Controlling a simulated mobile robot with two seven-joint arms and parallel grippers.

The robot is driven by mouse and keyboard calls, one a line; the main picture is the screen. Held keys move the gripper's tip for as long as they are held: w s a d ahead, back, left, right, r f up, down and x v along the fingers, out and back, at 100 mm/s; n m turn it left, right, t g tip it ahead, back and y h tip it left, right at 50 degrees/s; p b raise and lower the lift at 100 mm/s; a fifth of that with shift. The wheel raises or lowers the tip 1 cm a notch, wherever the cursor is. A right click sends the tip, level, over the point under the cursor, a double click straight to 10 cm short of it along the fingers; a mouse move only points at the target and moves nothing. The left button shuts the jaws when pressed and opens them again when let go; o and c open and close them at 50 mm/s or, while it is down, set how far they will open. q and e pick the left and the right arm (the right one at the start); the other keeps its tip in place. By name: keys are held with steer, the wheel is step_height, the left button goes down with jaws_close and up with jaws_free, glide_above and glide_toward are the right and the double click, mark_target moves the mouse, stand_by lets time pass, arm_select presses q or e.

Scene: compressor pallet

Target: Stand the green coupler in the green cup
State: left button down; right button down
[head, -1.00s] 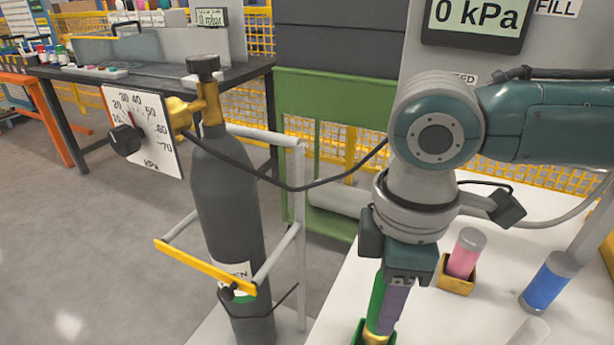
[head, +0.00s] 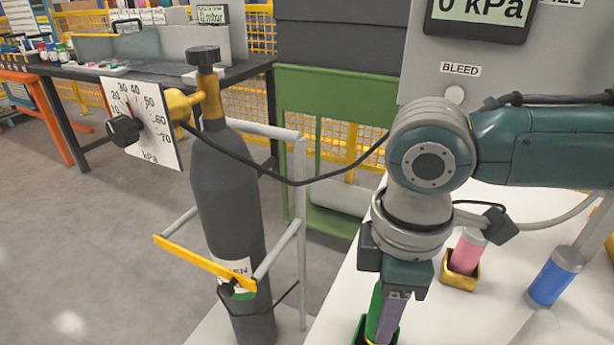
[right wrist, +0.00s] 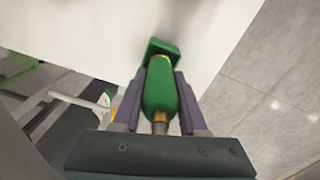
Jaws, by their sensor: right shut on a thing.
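My right gripper (head: 384,322) points down at the table's near left corner, shut on the green coupler (head: 373,312). The coupler is upright between the fingers, and in the right wrist view (right wrist: 160,95) it has a green body and a brass end. The green cup (head: 360,328) is at the coupler's lower end, cut by the bottom edge of the head view. In the right wrist view the square green cup (right wrist: 163,46) is at the coupler's far end. I cannot tell how deep the coupler sits in it. My left gripper is not in view.
A pink coupler (head: 467,252) stands in a yellow cup (head: 459,277) right of my gripper. A blue cylinder with grey ends (head: 553,280) stands further right. A dark gas cylinder (head: 228,205) with a gauge (head: 143,120) stands left of the white table (head: 500,315).

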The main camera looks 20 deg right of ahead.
steer(key=shift+f+b, duration=0.3)
steer(key=shift+f, duration=0.25)
steer(key=shift+c, duration=1.9)
jaws_free()
step_height(320, 180, up, 10)
steer(key=p, duration=0.3)
